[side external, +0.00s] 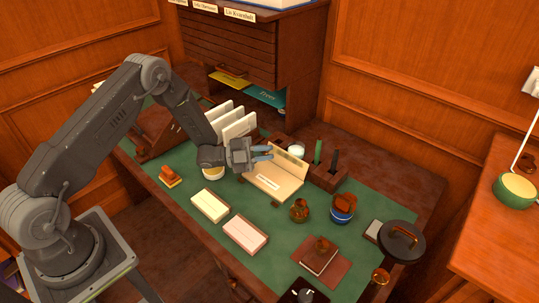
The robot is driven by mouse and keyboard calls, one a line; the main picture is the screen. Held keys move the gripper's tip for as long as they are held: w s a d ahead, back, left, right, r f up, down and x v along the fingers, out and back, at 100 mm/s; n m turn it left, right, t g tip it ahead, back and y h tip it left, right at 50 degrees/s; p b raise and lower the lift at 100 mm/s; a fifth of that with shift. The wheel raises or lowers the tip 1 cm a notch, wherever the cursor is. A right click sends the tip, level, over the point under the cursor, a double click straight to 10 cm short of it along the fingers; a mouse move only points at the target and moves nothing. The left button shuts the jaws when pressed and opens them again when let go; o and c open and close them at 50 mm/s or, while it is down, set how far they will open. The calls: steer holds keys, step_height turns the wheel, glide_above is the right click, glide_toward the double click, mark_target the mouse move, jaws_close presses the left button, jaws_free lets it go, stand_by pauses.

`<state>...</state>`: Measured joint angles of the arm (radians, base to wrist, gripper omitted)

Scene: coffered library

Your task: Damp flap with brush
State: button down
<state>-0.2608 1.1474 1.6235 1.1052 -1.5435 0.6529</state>
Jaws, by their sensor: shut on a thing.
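A cream envelope (268,187) lies on the green desk mat, with a white label on its face. Its flap (290,160) stands raised along the back edge. My gripper (270,153) is above the envelope's left back part, beside the flap, with its fingers pointing right. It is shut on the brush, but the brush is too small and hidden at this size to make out. I cannot tell whether the brush touches the flap. A white jar (297,149) stands just behind the flap.
A yellow-rimmed bowl (212,174) sits below my wrist. Upright envelopes (240,126) stand behind it. A wooden pen block (326,177) is right of the flap. Cream (210,205) and pink (245,234) stacks lie in front. A blue pot (343,207) stands right.

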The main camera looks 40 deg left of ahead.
steer(key=shift+d, duration=3.65)
steer(key=shift+w+a, duration=0.1)
steer(key=shift+a, duration=3.55)
steer(key=d, duration=0.7)
steer(key=shift+d, duration=0.15)
steer(key=s+r, duration=0.2)
steer(key=s, duration=0.3)
steer(key=shift+s, duration=0.4)
steer(key=shift+s+r, duration=0.25)
steer(key=shift+s, duration=0.45)
steer(key=shift+s+r, duration=0.25)
steer(key=shift+s, duration=0.45)
